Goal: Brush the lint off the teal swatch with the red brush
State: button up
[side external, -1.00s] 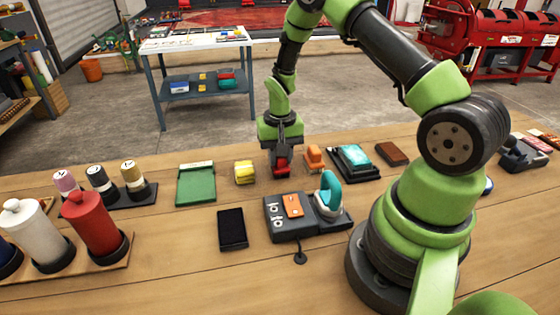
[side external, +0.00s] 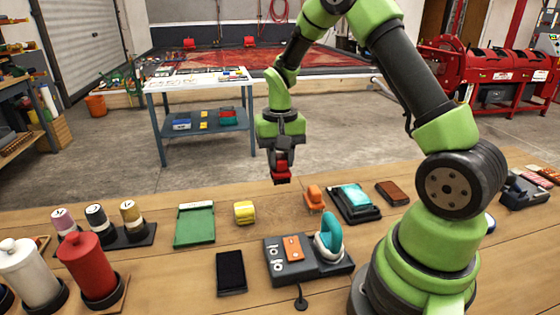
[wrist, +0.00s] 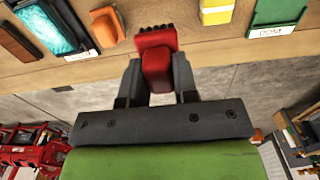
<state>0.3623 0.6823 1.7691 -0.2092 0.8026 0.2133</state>
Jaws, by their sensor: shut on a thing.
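My gripper (side external: 283,158) is shut on the red brush (side external: 282,173) and holds it in the air above the table. In the wrist view the red brush (wrist: 156,58) sits between the two dark fingers of my gripper (wrist: 157,88), with its dark bristles at the far end. The teal swatch (side external: 355,195) lies in a dark tray (side external: 371,213), to the right of and below the brush in the side view. It also shows at the upper left of the wrist view (wrist: 48,25). Lint cannot be made out clearly. The brush is apart from the swatch.
An orange brush-like item (side external: 314,197) stands left of the tray, and a brown block (side external: 391,193) lies right of it. A yellow item (side external: 245,212) and a green board (side external: 195,226) lie to the left. A dark device (side external: 292,269) with a teal-handled thing (side external: 331,237) is nearer the camera.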

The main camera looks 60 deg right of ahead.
jog(key=shift+c, duration=0.9)
jog(key=s+d+r, duration=0.1)
jog(key=s+d, duration=0.3)
jog(key=s, duration=0.5)
jog(key=s+d+r, duration=0.1)
jog(key=s+d, duration=0.4)
jog(key=s, duration=0.4)
jog(key=shift+w+a+f, duration=0.1)
jog(key=shift+w+f, duration=0.05)
jog(key=shift+f, duration=1.35)
jog(key=shift+w+a+f, duration=0.1)
jog(key=shift+f, duration=1.35)
jog(key=shift+w+d+f, duration=0.25)
jog(key=shift+d+f, duration=0.05)
jog(key=shift+f, duration=0.35)
jog(key=shift+w+d+f, duration=0.2)
jog(key=shift+d+f, duration=0.05)
jog(key=shift+f, duration=0.35)
jog(key=shift+c, duration=0.6)
jog(key=shift+w+d, duration=2.4)
jog(key=shift+w, duration=0.05)
jog(key=shift+s+a, duration=2.95)
jog(key=shift+r, duration=4.1)
